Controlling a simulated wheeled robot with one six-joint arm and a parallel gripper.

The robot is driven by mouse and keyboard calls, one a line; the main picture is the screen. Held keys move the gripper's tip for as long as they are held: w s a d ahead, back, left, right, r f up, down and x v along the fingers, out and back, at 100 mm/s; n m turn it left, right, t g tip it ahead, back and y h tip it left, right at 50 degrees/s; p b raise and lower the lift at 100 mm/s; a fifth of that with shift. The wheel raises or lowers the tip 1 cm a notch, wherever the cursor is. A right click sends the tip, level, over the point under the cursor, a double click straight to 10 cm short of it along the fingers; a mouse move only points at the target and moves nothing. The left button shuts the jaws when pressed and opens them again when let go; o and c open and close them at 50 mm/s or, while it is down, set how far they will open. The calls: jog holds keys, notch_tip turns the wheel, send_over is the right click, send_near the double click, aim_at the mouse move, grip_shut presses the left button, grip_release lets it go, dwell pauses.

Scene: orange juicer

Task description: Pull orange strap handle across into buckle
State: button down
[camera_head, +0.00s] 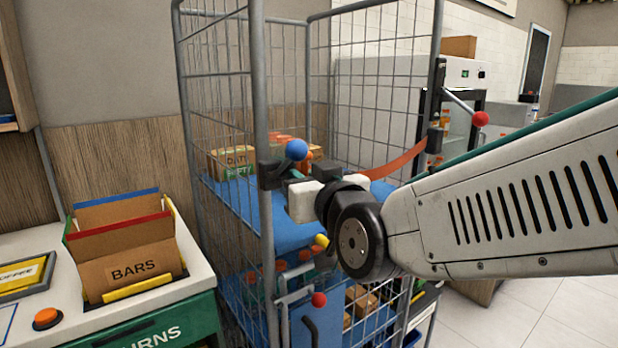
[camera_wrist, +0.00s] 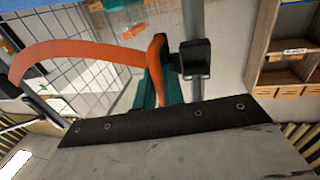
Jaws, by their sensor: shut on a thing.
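The orange strap (camera_head: 400,161) runs from a dark bracket on the right front post of the wire cage trolley across its open front. In the wrist view the strap (camera_wrist: 75,50) arches from the left to its handle end (camera_wrist: 158,48). My gripper (camera_wrist: 155,85) is shut on this handle, with teal fingers around it. The black buckle (camera_wrist: 195,58) sits on the post just right of the handle, with a small gap between them. In the head view the dark buckle (camera_head: 270,175) is on the left front post, close to my gripper (camera_head: 303,170), which partly hides the handle.
The wire cage trolley (camera_head: 258,90) holds blue shelves and cartons (camera_head: 232,160). A blue ball knob (camera_head: 297,150) is beside the buckle and a red one (camera_head: 480,118) on the right lever. A counter with a BARS box (camera_head: 130,270) stands left. Floor is clear at right.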

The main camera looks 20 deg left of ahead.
jog(key=shift+s+a+f, duration=0.1)
jog(key=shift+s, duration=0.1)
jog(key=c, duration=1.9)
grip_release()
jog(key=shift+s, duration=0.1)
jog(key=v, duration=0.7)
jog(key=shift+s+d, duration=0.2)
jog(key=shift+d, duration=0.1)
